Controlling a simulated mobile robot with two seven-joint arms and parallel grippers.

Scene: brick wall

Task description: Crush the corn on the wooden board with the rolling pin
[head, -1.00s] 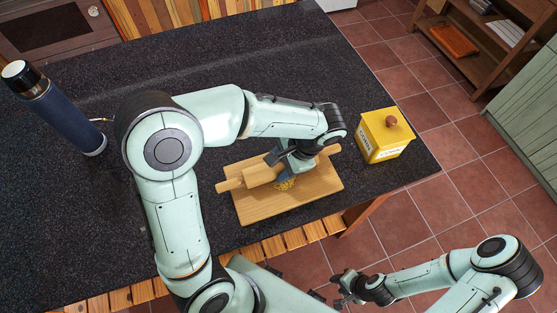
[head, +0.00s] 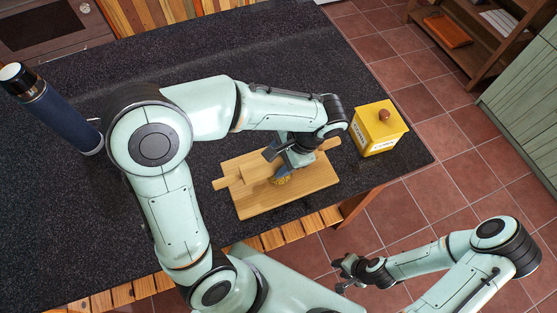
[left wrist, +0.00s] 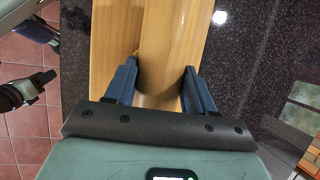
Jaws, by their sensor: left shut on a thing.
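The wooden board (head: 265,203) lies on the dark counter near its front edge. The rolling pin (head: 252,173) lies across the board, its handles sticking out at both sides. My left gripper (head: 279,163) is shut on the rolling pin around its middle, which the fingers and wrist partly hide. My right gripper (head: 345,272) is empty, fingers apart, off the counter above the floor.
A yellow box (head: 377,133) with a knob lid stands right of the board, close to the right handle. A blue bottle (head: 65,118) stands at the left. The counter (head: 285,60) behind my left arm is clear. A wooden shelf (head: 480,45) stands beyond the tiled floor.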

